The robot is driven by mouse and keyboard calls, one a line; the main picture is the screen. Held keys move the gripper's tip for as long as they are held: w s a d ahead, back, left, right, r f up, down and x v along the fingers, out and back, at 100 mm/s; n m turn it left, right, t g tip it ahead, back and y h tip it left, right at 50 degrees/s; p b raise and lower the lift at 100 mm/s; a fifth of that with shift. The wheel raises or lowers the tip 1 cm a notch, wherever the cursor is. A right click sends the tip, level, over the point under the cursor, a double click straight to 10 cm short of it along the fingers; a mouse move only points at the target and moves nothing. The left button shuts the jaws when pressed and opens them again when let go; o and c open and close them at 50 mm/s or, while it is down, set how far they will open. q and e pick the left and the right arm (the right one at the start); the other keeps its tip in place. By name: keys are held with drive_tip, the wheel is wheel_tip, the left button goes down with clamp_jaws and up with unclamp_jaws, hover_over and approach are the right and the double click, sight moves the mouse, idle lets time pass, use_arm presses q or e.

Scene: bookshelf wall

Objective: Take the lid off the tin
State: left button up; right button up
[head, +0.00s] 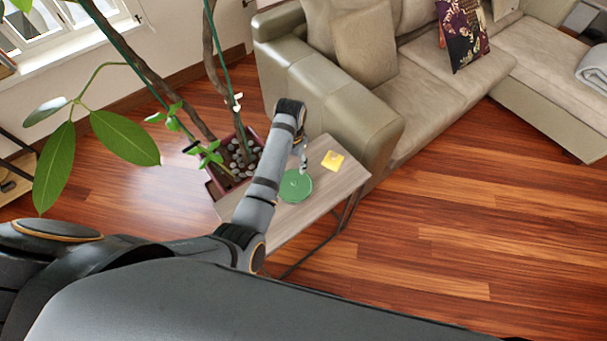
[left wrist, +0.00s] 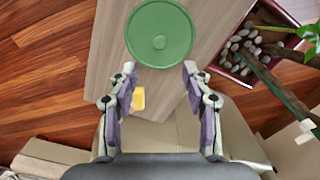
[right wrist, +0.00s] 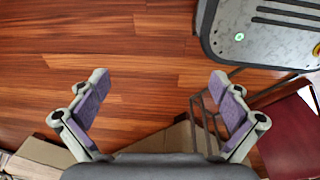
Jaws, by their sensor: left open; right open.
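The tin (head: 295,186) shows as a round green disc on the small wooden side table (head: 317,205). The lid covers the top, and the tin's sides are hidden. My left gripper (left wrist: 160,70) is open, its fingertips at the near edge of the lid on either side of the knob's line. Whether they touch the lid I cannot tell. In the head view, the left gripper (head: 302,163) is above the table. My right gripper (right wrist: 159,80) is open and empty over the floor.
A yellow item (head: 333,161) lies on the table near the tin; it also shows in the left wrist view (left wrist: 138,98). A potted plant (head: 241,158) with stones stands left of the table. A beige sofa (head: 420,90) is behind it. The wooden floor (head: 470,220) at right is clear.

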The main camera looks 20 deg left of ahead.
use_arm(q)
hover_over(294, 182)
wheel_tip(294, 182, down, 5)
drive_tip(key=shift+r, duration=0.1)
drive_tip(key=shift+f, duration=0.25)
wheel_tip(294, 182, down, 5)
drive_tip(key=shift+w+f, duration=0.1)
drive_tip(key=shift+c, duration=1.2)
drive_tip(key=c, duration=0.8)
use_arm(e)
drive_tip(key=shift+s+a, duration=0.35)
drive_tip(key=shift+s, duration=0.45)
